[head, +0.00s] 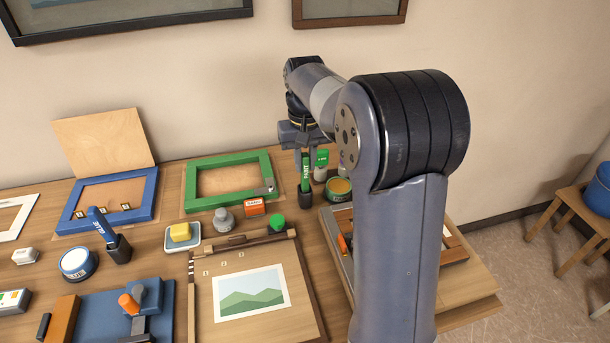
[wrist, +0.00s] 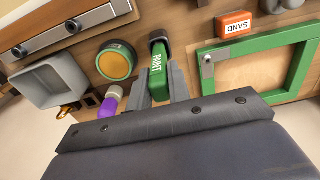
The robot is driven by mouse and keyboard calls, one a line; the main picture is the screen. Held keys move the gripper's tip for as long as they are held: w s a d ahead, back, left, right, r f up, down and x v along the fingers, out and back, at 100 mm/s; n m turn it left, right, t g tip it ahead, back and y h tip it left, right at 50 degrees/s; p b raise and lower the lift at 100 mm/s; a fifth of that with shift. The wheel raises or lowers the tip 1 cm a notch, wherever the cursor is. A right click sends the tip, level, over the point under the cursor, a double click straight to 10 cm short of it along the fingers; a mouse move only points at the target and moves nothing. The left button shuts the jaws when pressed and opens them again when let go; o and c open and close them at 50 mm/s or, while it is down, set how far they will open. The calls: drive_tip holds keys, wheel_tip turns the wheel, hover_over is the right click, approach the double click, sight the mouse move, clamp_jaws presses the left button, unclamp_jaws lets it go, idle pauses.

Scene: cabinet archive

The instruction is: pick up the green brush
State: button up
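The green brush (head: 306,168), marked PAINT, stands upright in a small dark holder (head: 305,203) on the table, right of the green frame. The brush also shows in the wrist view (wrist: 157,78), with the dark mouth of its holder (wrist: 158,38) beyond it. My gripper (head: 305,158) points down over the brush. In the wrist view its two grey fingers (wrist: 159,82) stand on either side of the green handle. A narrow gap seems to show on the left side, so the fingers look slightly open around it. The handle's top is partly hidden by the gripper.
A green bottle (head: 321,165) and a green tin with a yellow top (head: 339,188) stand close on the right. An orange SAND block (head: 254,207) and the green frame (head: 230,203) lie to the left. A purple-bodied bottle (wrist: 108,104) is close to the left finger.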

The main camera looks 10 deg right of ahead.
clamp_jaws()
